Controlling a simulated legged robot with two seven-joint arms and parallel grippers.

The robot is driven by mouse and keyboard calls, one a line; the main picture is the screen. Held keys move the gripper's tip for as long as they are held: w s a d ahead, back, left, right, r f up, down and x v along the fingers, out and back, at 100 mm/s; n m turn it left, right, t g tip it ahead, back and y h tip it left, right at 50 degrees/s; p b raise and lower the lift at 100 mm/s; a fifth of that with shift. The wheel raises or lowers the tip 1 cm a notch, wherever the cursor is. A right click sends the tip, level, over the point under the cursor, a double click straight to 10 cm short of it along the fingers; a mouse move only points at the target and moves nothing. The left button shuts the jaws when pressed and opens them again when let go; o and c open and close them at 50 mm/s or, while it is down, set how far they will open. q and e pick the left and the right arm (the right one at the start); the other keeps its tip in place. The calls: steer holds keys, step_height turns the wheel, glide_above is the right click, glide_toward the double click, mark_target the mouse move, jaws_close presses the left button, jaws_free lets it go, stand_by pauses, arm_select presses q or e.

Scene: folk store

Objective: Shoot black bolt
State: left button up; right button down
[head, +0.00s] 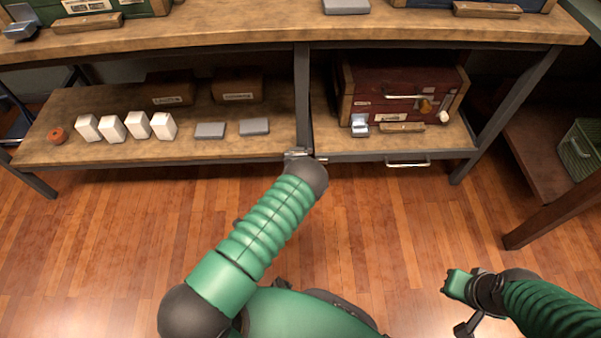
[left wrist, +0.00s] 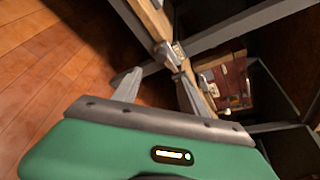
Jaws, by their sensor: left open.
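I cannot make out a clearly black bolt in either view. In the left wrist view, a small grey metal fitting (left wrist: 166,52) sits on the wooden shelf edge by a grey post, just beyond the fingertips. My left gripper (left wrist: 154,71) is open, with its two grey fingers apart and pointing towards that edge. I cannot tell whether it touches the fitting. In the head view, my left arm reaches to the lower shelf by the middle post, and its dark joint hides most of the gripper. My right arm's end (head: 462,286) is low at the right, its fingers unclear.
A dark red chest (head: 395,85) stands on the lower right shelf (head: 335,143), above a metal handle (head: 408,163). White blocks (head: 112,128), grey slabs (head: 211,131) and an orange roll (head: 57,135) are on the left shelf. The wooden floor (head: 100,240) is clear.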

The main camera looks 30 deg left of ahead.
arm_select(q)
steer(key=b+x, duration=0.7)
steer(key=x, duration=0.9)
steer(key=shift+b, duration=0.3)
steer(key=shift+r, duration=0.1)
arm_select(e)
steer(key=s+x, duration=0.1)
steer(key=x, duration=0.6)
steer(key=shift+s+a+f, duration=0.25)
steer(key=shift+s+f, duration=0.1)
steer(key=shift+f, duration=0.1)
arm_select(q)
steer(key=shift+d, duration=0.1)
steer(key=shift+c, duration=1)
jaws_close()
